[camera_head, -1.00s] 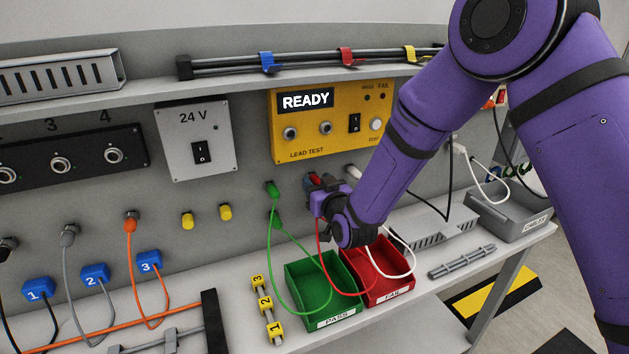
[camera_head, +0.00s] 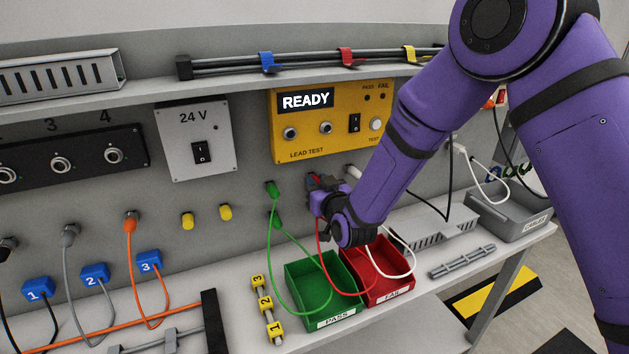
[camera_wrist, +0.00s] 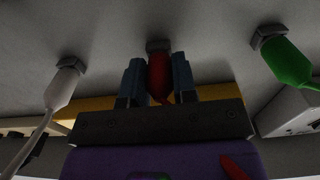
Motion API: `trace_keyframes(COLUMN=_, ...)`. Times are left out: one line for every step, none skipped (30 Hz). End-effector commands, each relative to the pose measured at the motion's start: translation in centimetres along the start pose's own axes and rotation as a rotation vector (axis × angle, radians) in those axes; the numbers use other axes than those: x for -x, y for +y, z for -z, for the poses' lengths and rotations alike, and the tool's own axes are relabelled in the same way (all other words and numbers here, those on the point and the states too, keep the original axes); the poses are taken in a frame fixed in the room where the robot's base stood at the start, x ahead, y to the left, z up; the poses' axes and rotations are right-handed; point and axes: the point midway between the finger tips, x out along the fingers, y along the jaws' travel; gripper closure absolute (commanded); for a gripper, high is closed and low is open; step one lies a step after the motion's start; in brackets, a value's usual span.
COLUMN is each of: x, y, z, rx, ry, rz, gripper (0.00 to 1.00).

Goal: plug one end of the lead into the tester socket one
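The yellow lead tester (camera_head: 345,148) on the back wall has two round sockets, a left one (camera_head: 290,134) and a right one (camera_head: 325,128); its display reads READY. Both sockets are empty. My gripper (camera_head: 318,187) is at the wall below the tester. In the wrist view, its two fingers (camera_wrist: 159,82) lie close on both sides of a red plug (camera_wrist: 159,75), with no clear gap. The plug's tip is at a wall holder (camera_wrist: 158,46). The red lead (camera_head: 326,262) hangs in a loop towards the bins. In the head view my gripper mostly hides the plug.
A green plug (camera_wrist: 285,62) and a white plug (camera_wrist: 62,88) sit in holders either side. Green (camera_head: 300,270) and red (camera_head: 385,290) bins stand below. Two yellow caps (camera_head: 225,212) and a 24 V box (camera_head: 197,170) are to the left.

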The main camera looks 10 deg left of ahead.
Motion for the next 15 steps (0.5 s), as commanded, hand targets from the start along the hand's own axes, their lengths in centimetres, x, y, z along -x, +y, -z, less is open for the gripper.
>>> trace_keyframes(x=0.0, y=0.0, z=-0.01, rx=0.0, ry=0.0, rz=0.0, gripper=0.86)
trace_keyframes(x=0.0, y=0.0, z=-0.01, rx=0.0, ry=0.0, rz=0.0, gripper=0.93)
trace_keyframes(x=0.0, y=0.0, z=0.0, rx=0.0, ry=0.0, rz=0.0, gripper=1.0)
trace_keyframes(x=0.0, y=0.0, z=0.0, rx=0.0, ry=0.0, rz=0.0, gripper=1.0)
trace_keyframes(x=0.0, y=0.0, z=0.01, rx=0.0, ry=0.0, rz=0.0, gripper=1.0)
trace_keyframes(x=0.0, y=0.0, z=0.01, rx=0.0, ry=0.0, rz=0.0, gripper=1.0)
trace_keyframes(x=0.01, y=0.0, z=0.0, rx=0.0, ry=0.0, rz=0.0, gripper=1.0)
trace_keyframes(x=0.02, y=0.0, z=0.01, rx=0.0, ry=0.0, rz=0.0, gripper=1.0)
trace_keyframes(x=0.04, y=0.0, z=0.01, rx=0.0, ry=0.0, rz=0.0, gripper=1.0)
trace_keyframes(x=0.06, y=0.0, z=0.01, rx=0.0, ry=0.0, rz=0.0, gripper=1.0)
trace_keyframes(x=0.06, y=0.0, z=0.0, rx=0.0, ry=0.0, rz=0.0, gripper=1.0)
trace_keyframes(x=0.06, y=0.0, z=0.01, rx=0.0, ry=0.0, rz=0.0, gripper=1.0)
trace_keyframes(x=0.06, y=0.0, z=0.01, rx=0.0, ry=0.0, rz=0.0, gripper=1.0)
trace_keyframes(x=0.06, y=0.0, z=0.01, rx=0.0, ry=0.0, rz=0.0, gripper=1.0)
trace_keyframes(x=0.07, y=0.0, z=0.01, rx=0.0, ry=0.0, rz=0.0, gripper=1.0)
